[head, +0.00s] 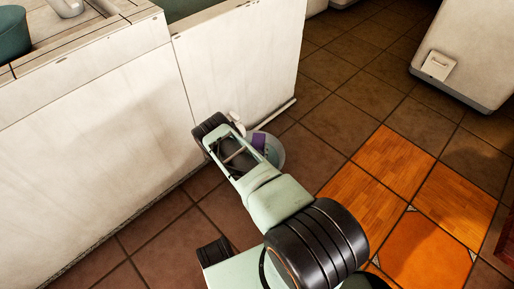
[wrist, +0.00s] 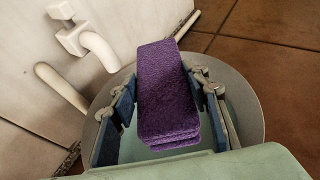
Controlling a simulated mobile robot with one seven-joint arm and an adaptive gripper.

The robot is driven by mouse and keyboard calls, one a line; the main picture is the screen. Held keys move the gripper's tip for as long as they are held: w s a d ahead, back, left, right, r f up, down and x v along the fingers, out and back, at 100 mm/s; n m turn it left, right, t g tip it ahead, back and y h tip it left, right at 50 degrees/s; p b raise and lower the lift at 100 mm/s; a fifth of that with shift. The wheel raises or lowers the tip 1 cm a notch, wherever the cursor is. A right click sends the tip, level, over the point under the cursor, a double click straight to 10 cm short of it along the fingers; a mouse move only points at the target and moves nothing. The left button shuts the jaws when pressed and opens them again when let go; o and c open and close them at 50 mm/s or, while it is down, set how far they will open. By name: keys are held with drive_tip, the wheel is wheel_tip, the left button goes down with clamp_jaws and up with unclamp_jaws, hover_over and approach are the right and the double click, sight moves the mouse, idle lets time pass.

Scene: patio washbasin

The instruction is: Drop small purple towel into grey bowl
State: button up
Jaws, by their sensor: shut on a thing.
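The small purple towel (wrist: 163,95) is a folded, fuzzy block between the fingers of my gripper (wrist: 166,105) in the wrist view. My gripper is shut on it. A purple patch of the towel (head: 259,140) shows beside my arm in the head view. The grey bowl (wrist: 250,112) lies beneath the towel and gripper in the wrist view, and its rim shows around them. The bowl's right side (head: 277,153) also shows in the head view, on the floor behind my arm. The gap between towel and bowl is hard to judge.
A white tap (wrist: 90,42) and a pale pipe (wrist: 60,86) stick out from the white wall (wrist: 30,45) close to the bowl's left. Brown floor tiles (head: 365,92) lie open to the right, with orange wooden tiles (head: 395,160) beyond. A white cabinet (head: 470,50) stands at upper right.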

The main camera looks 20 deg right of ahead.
sight(257, 148)
drive_tip(key=o, duration=1.2)
drive_tip(key=shift+o, duration=0.2)
drive_tip(key=shift+r, duration=0.1)
wheel_tip(257, 148, up, 10)
